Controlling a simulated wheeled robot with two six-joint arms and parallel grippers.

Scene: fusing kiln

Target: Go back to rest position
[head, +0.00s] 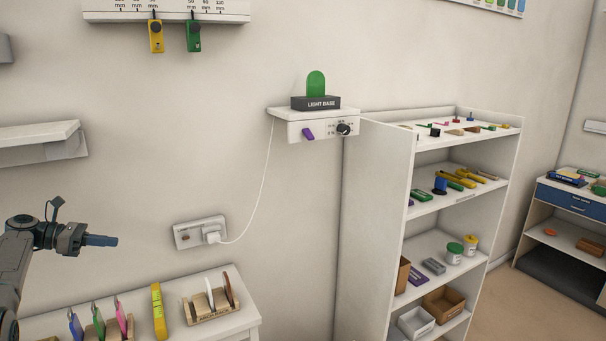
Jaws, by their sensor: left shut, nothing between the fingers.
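My left gripper (101,240) shows at the left in the head view, held in the air above the low white table. Its fingers are together, point to the right and hold nothing. The wall is behind it, and it appears apart from everything around it. My right gripper is not in the head view.
Below my left gripper, a white table (247,318) bears racks with coloured discs and a yellow tool (158,311). A wall socket (200,232) has a plug and cord. A light base (316,103) stands on a wall shelf. A tall white shelf unit (378,225) stands right.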

